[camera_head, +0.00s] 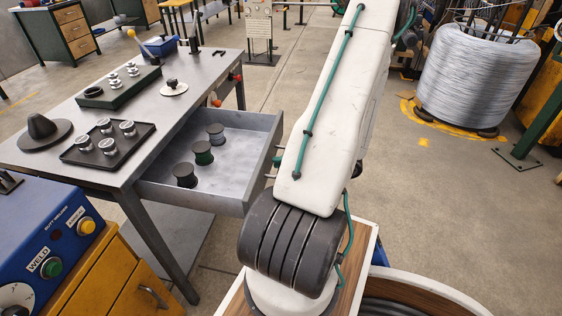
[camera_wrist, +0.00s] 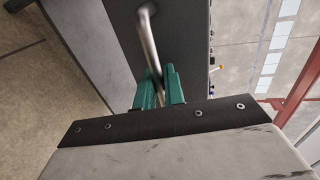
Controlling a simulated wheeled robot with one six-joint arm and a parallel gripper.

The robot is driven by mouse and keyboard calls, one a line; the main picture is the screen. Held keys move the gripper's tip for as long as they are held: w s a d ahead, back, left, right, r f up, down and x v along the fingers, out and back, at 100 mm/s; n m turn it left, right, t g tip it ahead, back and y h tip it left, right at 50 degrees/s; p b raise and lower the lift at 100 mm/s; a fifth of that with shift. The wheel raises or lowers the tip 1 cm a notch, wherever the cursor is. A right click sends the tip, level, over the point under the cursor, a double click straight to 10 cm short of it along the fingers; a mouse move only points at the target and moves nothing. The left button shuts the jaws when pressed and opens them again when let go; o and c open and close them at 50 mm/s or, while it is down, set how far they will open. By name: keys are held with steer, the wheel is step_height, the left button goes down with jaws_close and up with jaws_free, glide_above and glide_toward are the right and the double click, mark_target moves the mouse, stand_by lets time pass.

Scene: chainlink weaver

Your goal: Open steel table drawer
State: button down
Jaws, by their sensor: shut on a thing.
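The steel table (camera_head: 130,160) stands at the left in the head view. In the head view my arm hides most of the handle and the gripper; only a bit of green finger shows at the drawer front.
A blue welder box (camera_head: 45,245) stands front left. A wire coil (camera_head: 475,80) stands right. Floor between is open.

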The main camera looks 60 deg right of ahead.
steer(key=c, duration=1.6)
jaws_free()
steer(key=shift+c, duration=0.2)
steer(key=v, duration=0.8)
steer(key=shift+w, duration=0.1)
